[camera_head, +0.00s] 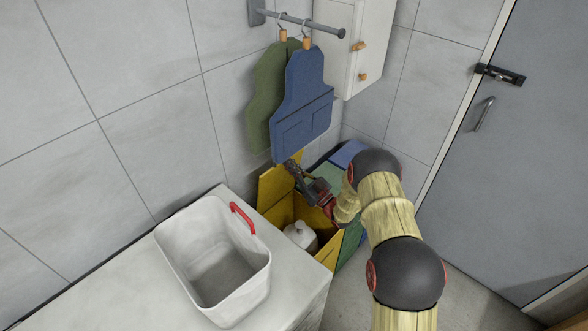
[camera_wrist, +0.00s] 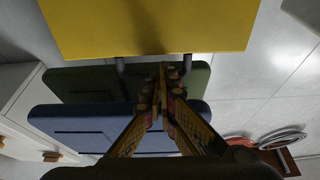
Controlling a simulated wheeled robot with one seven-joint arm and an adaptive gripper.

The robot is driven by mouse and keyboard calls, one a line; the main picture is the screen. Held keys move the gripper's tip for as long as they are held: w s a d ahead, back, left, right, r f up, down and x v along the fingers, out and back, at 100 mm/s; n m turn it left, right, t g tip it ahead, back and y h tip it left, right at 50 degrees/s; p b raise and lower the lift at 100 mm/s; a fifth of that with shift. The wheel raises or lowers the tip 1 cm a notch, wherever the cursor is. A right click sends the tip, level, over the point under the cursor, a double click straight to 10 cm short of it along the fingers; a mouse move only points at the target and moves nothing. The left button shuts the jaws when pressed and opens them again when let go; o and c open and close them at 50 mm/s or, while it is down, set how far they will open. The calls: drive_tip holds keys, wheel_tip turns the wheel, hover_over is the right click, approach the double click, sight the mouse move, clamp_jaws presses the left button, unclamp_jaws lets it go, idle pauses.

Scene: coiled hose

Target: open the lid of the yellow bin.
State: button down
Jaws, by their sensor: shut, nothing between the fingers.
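The yellow bin (camera_head: 328,250) stands in the corner beyond the counter. Its lid (camera_head: 272,187) is raised and stands up at the wall side, so the inside of the bin shows. A white jug (camera_head: 300,235) is in it. My gripper (camera_head: 291,166) is above the bin, close to the upper edge of the lid; its fingers are together and hold nothing. In the wrist view the lid is a yellow panel (camera_wrist: 150,25) at the top, and my fingertips (camera_wrist: 168,70) are near its edge. I cannot tell whether they touch it. My arm hides part of the bin's right side.
A green apron (camera_head: 262,85) and a blue apron (camera_head: 300,100) hang from a rail just above the bin. A white cabinet (camera_head: 375,35) is at upper right. A white tub (camera_head: 215,265) with a red handle stands on the counter (camera_head: 110,290). A green bin (camera_head: 350,243) adjoins the yellow one.

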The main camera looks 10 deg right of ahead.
drive_tip(key=w+a, duration=0.1)
drive_tip(key=w+a+r+g+p, duration=0.1)
drive_tip(key=shift+w+h, duration=0.4)
drive_tip(key=shift+d, duration=0.1)
drive_tip(key=shift+f, duration=0.15)
